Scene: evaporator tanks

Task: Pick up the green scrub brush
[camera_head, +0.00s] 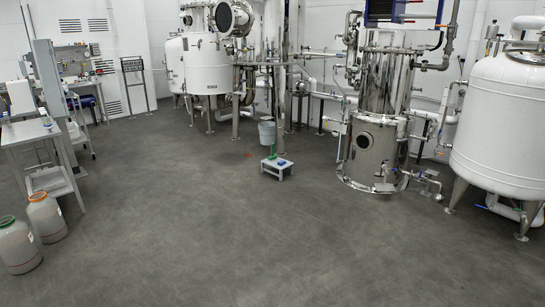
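A small green thing (271,152), probably the green scrub brush, shows at the small grey step stool (277,168) near the middle of the room. It is just below a grey bucket (267,133) and looks upright, but it is too small to make out its shape. I cannot tell whether it stands on the stool or behind it. A small blue object (282,162) lies on the stool top to its right. My gripper and arm are not in view. The stool is well away across the floor.
Open grey floor (230,230) lies in front of the stool. A steel tank (375,130) stands to its right, a white tank (505,125) further right, and a white vessel (197,65) behind. Jugs (46,218) and a bench (28,132) stand at left.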

